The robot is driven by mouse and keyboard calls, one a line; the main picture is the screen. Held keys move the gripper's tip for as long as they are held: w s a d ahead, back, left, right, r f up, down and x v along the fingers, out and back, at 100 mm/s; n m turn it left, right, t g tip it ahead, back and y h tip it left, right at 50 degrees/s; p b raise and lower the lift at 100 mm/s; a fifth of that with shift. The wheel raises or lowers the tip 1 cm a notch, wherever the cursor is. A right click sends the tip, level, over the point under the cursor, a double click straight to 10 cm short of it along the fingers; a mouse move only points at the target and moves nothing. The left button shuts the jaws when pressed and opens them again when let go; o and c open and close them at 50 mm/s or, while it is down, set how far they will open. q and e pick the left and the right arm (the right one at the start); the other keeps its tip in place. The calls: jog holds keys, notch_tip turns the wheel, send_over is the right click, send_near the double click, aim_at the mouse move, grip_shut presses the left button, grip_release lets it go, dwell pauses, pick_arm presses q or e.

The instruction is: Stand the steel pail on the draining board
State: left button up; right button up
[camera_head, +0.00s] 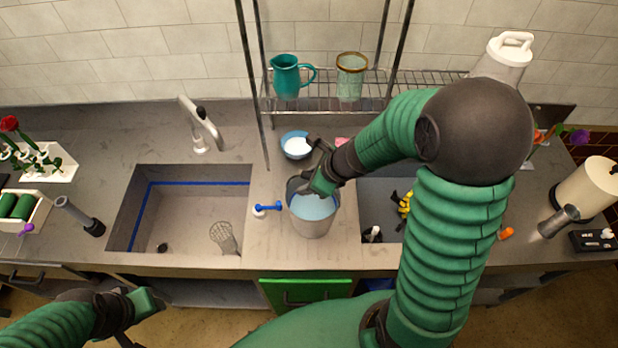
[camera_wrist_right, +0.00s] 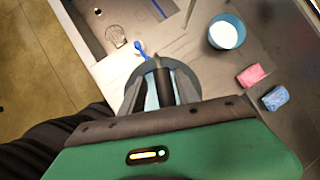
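The steel pail (camera_head: 311,226) is upright over the ribbed draining board (camera_head: 272,238) between the two sinks. It has pale blue liquid inside. I cannot tell whether its base rests on the board. My right gripper (camera_head: 318,186) reaches down into the pail's mouth at its right rear. In the right wrist view the dark fingers (camera_wrist_right: 163,86) cross the pail's mouth, with part of the rim (camera_wrist_right: 133,78) around them. Whether they are shut on the rim or handle is hidden. My left gripper (camera_head: 148,302) is low in front of the counter, apart from the pail; its opening is unclear.
A blue brush (camera_head: 268,207) lies close left of the pail. A blue bowl (camera_head: 295,145) stands behind it. The left sink (camera_head: 185,215) holds a strainer (camera_head: 224,238). A wire rack (camera_head: 325,105) holds a teal jug (camera_head: 287,77) and a glass jug (camera_head: 351,78). Pink (camera_wrist_right: 252,75) and blue (camera_wrist_right: 275,98) sponges lie near the bowl.

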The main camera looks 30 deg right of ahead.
jog(key=shift+w+a, duration=0.15)
jog(key=shift+w, duration=0.05)
jog(key=p+v, duration=0.1)
jog(key=v, duration=0.1)
jog(key=p+v, duration=0.1)
jog(key=v, duration=0.1)
jog(key=shift+d+r, duration=0.25)
jog(key=shift+r, duration=0.05)
jog(key=a+p+v, duration=0.1)
jog(key=p+v, duration=0.1)
jog(key=v, duration=0.5)
pick_arm(q)
jog(key=r, duration=0.2)
jog(key=a+r, duration=0.1)
jog(key=r, duration=0.1)
pick_arm(e)
jog(key=s+a+f+n+g+h, duration=0.1)
jog(key=a+n, duration=0.3)
jog(key=n, duration=1)
jog(key=s+a+f+n+g+h, duration=0.1)
jog(key=s+a+f+n, duration=0.3)
jog(key=n, duration=1)
jog(key=shift+s+g+h, duration=0.15)
jog(key=shift+g+h, duration=0.15)
jog(key=shift+g, duration=0.3)
pick_arm(q)
jog(key=shift+d, duration=0.15)
pick_arm(e)
jog(key=shift+f, duration=0.2)
